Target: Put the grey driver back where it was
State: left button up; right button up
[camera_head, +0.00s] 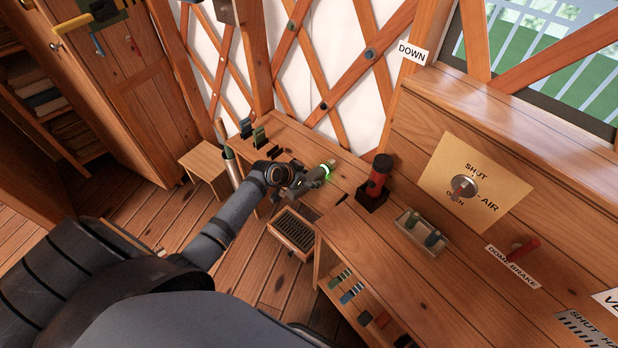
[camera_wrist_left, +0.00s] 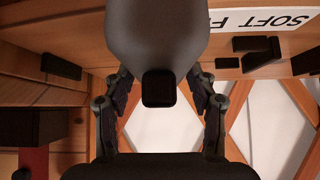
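The grey driver (camera_head: 316,176) has a glowing green ring near its pale tip and is held above the small wooden bench (camera_head: 345,182). In the left wrist view its thick grey body (camera_wrist_left: 155,35) comes down from the top to a black end between the fingers. A white label (camera_wrist_left: 265,18) reading "SOFT F", cut off by the driver, is beside black blocks (camera_wrist_left: 257,50). My right gripper is not in view.
An open slotted drawer (camera_head: 272,228) juts out below the bench. A red and black cylinder (camera_head: 377,178) stands in a dark holder at right. Dark upright pieces (camera_head: 259,136) stand at the small bench's far left.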

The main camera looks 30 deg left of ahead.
pick_arm(q)
jog(key=shift+r, duration=0.25)
jog(key=p+v, duration=0.2)
jog(key=v, duration=0.8)
jog(key=shift+s+a+r, duration=0.1)
jog(key=shift+s+r, duration=0.55)
